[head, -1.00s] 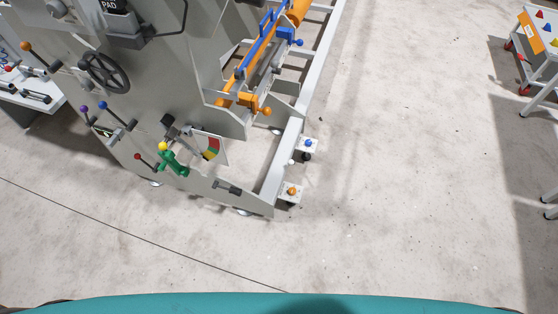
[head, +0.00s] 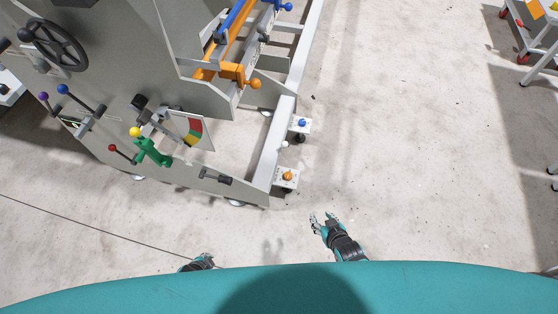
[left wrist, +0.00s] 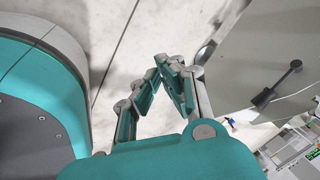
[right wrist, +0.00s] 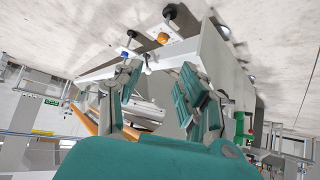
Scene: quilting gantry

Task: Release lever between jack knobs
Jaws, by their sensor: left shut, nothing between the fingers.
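The blue jack knob (head: 302,123) and the orange jack knob (head: 287,176) sit on white plates along the outer side of the machine's foot rail. Between them a small white ball-ended lever (head: 284,144) shows at the rail; its exact position is too small to tell. The right wrist view shows the blue knob (right wrist: 131,34) and the orange knob (right wrist: 162,38) beyond the fingers. My right gripper (head: 326,217) is open and empty, low and right of the orange knob. My left gripper (head: 203,258) is at the bottom of the head view; its fingers (left wrist: 172,64) are shut and empty.
An orange clamp (head: 238,76) sits above the rail. The floor right of the rail is clear up to a cart (head: 540,40).

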